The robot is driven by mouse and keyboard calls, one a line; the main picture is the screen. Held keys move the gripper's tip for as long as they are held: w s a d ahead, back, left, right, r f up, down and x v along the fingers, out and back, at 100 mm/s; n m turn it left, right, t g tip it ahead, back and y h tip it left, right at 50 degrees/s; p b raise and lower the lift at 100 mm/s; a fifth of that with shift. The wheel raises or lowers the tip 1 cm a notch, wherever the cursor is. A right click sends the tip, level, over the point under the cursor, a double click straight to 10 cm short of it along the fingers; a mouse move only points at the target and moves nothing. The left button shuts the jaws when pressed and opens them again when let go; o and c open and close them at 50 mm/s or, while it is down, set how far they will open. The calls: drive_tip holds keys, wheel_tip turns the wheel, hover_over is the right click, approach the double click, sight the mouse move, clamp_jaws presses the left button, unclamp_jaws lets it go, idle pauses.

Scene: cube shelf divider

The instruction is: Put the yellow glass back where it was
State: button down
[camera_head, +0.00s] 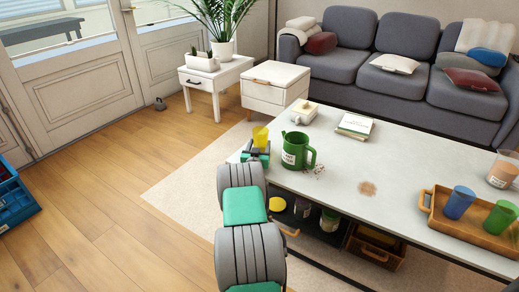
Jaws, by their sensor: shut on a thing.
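The yellow glass (260,135) is at the near left corner of the low table (335,195). My gripper (257,149) reaches out to it and is shut on it; my arm and the gripper body hide the fingertips and the glass's lower part. I cannot tell whether the glass touches the tabletop. A wooden tray (434,209) sits at the table's right end. A blue glass (459,203) and a green glass (501,218) stand in it, with bare tray floor to their left.
A green pitcher (297,151) stands just right of my gripper, with dark crumbs beside it. A white box-like item (304,111), a book stack (355,126), a brown stain (367,188) and a labelled clear container (503,170) are also on the table. Its middle is mostly clear.

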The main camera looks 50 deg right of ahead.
drive_tip(key=shift+r, duration=0.25)
drive_tip(key=shift+f, duration=0.25)
drive_tip(key=shift+c, duration=2.2)
unclamp_jaws()
